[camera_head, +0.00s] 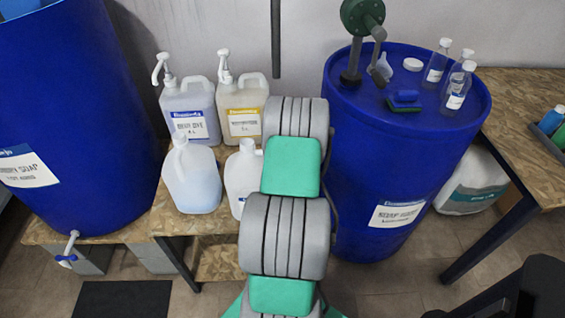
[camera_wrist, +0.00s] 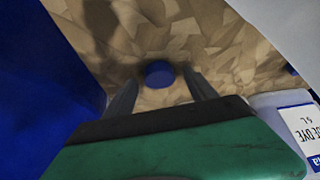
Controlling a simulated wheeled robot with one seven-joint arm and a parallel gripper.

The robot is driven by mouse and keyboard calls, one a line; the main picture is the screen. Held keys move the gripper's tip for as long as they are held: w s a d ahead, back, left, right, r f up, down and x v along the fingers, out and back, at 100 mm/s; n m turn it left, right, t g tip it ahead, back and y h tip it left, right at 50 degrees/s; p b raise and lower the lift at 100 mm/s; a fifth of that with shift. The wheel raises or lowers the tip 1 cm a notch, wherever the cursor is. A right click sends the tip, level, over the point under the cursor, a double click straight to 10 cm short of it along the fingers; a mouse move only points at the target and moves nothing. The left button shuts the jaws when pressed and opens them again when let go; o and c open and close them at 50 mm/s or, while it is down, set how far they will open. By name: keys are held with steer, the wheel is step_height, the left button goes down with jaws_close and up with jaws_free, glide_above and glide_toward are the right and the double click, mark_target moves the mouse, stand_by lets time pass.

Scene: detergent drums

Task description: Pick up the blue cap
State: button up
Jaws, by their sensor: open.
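The blue cap (camera_wrist: 159,73) shows in the wrist view as a small round blue disc on a wood-chip surface (camera_wrist: 200,38). My gripper (camera_wrist: 160,88) is open, with its two dark fingers on either side of the cap in the picture. The cap appears just beyond the fingertips, in the gap between them. I cannot tell the remaining height, and no contact shows. In the head view I make out neither the cap nor my fingertips; my grey and green arm covers the middle.
In the wrist view, a blue wall (camera_wrist: 40,80) is close on the left and a labelled jug (camera_wrist: 275,100) on the right. The head view shows two blue drums (camera_head: 75,120) (camera_head: 375,160), white jugs (camera_head: 193,180) on a wooden bench, and small bottles (camera_head: 457,90) on the right drum.

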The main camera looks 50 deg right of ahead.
steer(key=c, duration=1.4)
steer(key=shift+r, duration=0.15)
